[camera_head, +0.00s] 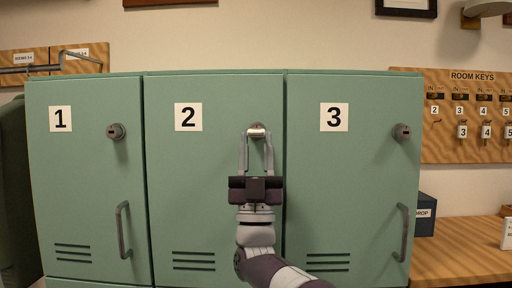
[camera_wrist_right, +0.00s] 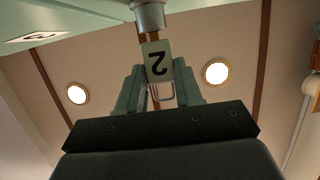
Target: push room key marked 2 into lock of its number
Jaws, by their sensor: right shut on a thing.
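The locker door marked 2 (camera_head: 188,200) is the middle one of three green doors, and it is shut. Its round metal lock (camera_head: 257,126) sits at the upper right of the door; the lock's barrel also shows in the right wrist view (camera_wrist_right: 149,14). My right gripper (camera_head: 256,140) is at this lock, shut on the room key, whose pale tag marked 2 (camera_wrist_right: 156,62) is between the fingers. The brass key shaft (camera_wrist_right: 150,34) runs from the tag to the lock and meets its face; how deep it is in is hidden. My left gripper is out of view.
Locker doors 1 (camera_head: 92,185) and 3 (camera_head: 345,190) have their own locks and handles. At right, a wooden key board (camera_head: 450,145) holds several tagged keys above a wooden bench (camera_head: 455,255) with a dark blue drop box (camera_head: 424,215).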

